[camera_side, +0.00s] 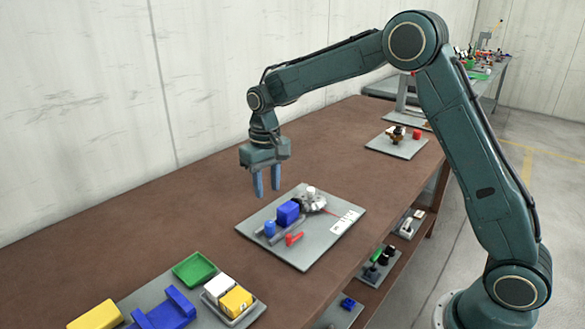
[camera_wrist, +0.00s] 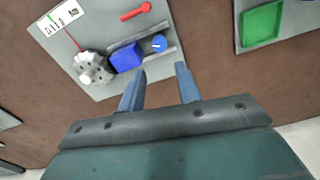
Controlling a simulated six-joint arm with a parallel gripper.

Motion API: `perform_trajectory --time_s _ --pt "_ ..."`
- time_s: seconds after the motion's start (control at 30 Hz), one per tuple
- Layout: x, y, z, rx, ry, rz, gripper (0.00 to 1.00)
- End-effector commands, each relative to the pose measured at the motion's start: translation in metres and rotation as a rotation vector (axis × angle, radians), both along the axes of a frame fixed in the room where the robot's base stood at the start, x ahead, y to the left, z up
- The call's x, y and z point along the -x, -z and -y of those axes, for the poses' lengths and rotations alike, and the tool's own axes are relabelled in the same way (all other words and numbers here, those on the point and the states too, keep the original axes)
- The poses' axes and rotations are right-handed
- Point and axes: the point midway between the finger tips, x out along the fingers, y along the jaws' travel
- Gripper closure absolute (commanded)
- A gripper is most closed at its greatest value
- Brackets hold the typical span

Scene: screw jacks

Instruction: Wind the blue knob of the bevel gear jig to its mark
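The bevel gear jig is a grey plate (camera_side: 313,253) on the brown bench, with a blue block (camera_side: 288,213), a silvery gear (camera_side: 312,200) and a small blue knob (camera_side: 269,228) at the block's left end. In the wrist view the blue knob (camera_wrist: 159,42) shows a pale line on its face, beside the blue block (camera_wrist: 126,57). A red pointer-like piece (camera_side: 294,239) lies in front of the knob. A white scale card (camera_side: 344,222) with a red line is at the plate's right. My gripper (camera_side: 267,194) is open and empty, pointing down above the plate's back edge, apart from the knob.
Another grey plate with a brown device (camera_side: 397,138) is at the back right. Bare bench lies behind the jig.

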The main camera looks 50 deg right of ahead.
Motion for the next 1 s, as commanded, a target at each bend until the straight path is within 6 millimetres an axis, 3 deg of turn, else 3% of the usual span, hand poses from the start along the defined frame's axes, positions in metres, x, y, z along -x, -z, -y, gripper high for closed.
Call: perform_trajectory --time_s 0.7,1.0 --pt "0.001 0.103 0.000 0.000 0.000 -0.004 0.66" --pt "0.000 0.121 0.000 0.000 0.000 -0.001 0.66"
